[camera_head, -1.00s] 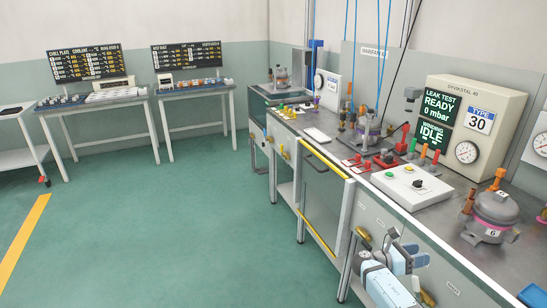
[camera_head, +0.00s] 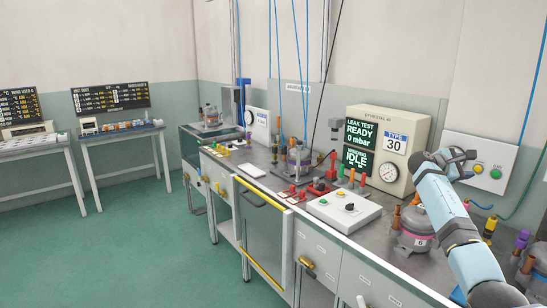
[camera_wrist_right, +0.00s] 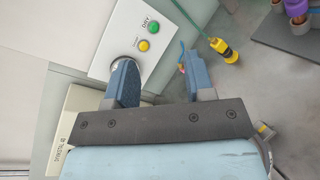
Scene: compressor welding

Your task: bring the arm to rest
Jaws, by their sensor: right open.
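My right arm comes in from the lower right of the head view, raised in front of the bench. Its gripper (camera_head: 462,163) is at the upper end, in front of the white box with a green and a yellow button (camera_head: 487,171). In the right wrist view the two blue-grey fingers of the gripper (camera_wrist_right: 160,75) stand apart with nothing between them. The button box (camera_wrist_right: 135,38) shows behind the left finger there. My left gripper is in neither view.
A grey compressor (camera_head: 415,232) stands on the bench beside my right forearm, which partly covers that area. The leak-test unit (camera_head: 412,130) is left of the gripper. A yellow connector (camera_wrist_right: 222,50) hangs near the right finger in the wrist view. Floor at left is clear.

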